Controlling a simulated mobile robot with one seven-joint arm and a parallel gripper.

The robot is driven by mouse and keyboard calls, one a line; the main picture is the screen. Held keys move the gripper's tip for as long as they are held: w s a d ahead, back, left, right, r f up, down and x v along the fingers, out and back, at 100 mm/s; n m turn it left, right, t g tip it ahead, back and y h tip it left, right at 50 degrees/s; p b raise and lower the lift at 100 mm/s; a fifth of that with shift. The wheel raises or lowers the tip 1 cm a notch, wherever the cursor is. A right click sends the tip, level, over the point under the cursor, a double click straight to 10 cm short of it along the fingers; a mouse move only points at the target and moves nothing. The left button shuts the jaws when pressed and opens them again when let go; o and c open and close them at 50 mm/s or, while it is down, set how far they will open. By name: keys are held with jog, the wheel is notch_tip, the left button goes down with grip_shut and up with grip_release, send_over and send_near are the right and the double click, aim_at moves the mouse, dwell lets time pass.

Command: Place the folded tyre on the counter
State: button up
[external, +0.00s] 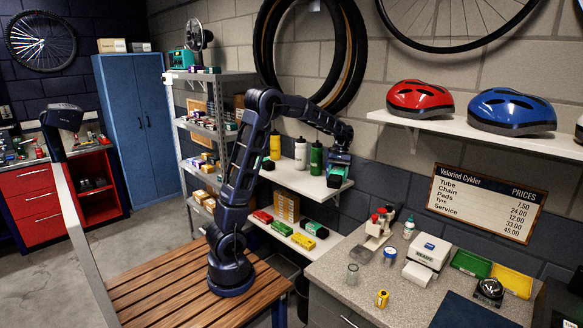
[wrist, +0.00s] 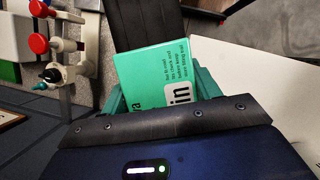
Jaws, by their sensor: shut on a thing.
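The folded tyre is a black bundle with a teal printed card sleeve (wrist: 155,68). My gripper (wrist: 163,95) is shut on it in the wrist view, with a teal finger on each side of the sleeve. A black strip of the tyre reaches away past the sleeve. In the external view my gripper (external: 340,160) is at the right end of the white wall shelf (external: 290,178), and the folded tyre (external: 338,176) shows small and dark below it. I cannot tell whether it touches the shelf. The speckled counter (external: 335,278) is lower and to the right.
On the counter are a red-knobbed stand (external: 379,222), a clear jar (external: 352,273), a yellow container (external: 382,298), a white box (external: 428,250) and green and yellow trays (external: 471,263). Bottles, one of them green (external: 316,158), stand on the shelf beside my gripper. The front counter has bare patches.

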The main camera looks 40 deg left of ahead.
jog(key=s+a+f+n+t+h, duration=0.1)
jog(key=s+a+n, duration=0.35)
jog(key=a, duration=0.75)
jog(key=s+a+n+t+h, duration=0.15)
jog(key=s+a+n, duration=0.35)
jog(key=a, duration=0.7)
jog(key=s+a+f+n+t+h, duration=0.1)
jog(key=s+a+n, duration=0.4)
jog(key=a, duration=0.7)
jog(key=m, duration=0.1)
send_near(294, 175)
jog(key=d+r, duration=0.1)
jog(key=d, duration=0.1)
jog(key=shift+s+d+f+y, duration=0.15)
jog(key=shift+f+y, duration=0.1)
jog(key=shift+f, duration=3)
jog(key=shift+f, duration=0.15)
jog(key=o, duration=1.2)
jog(key=shift+c, duration=0.2)
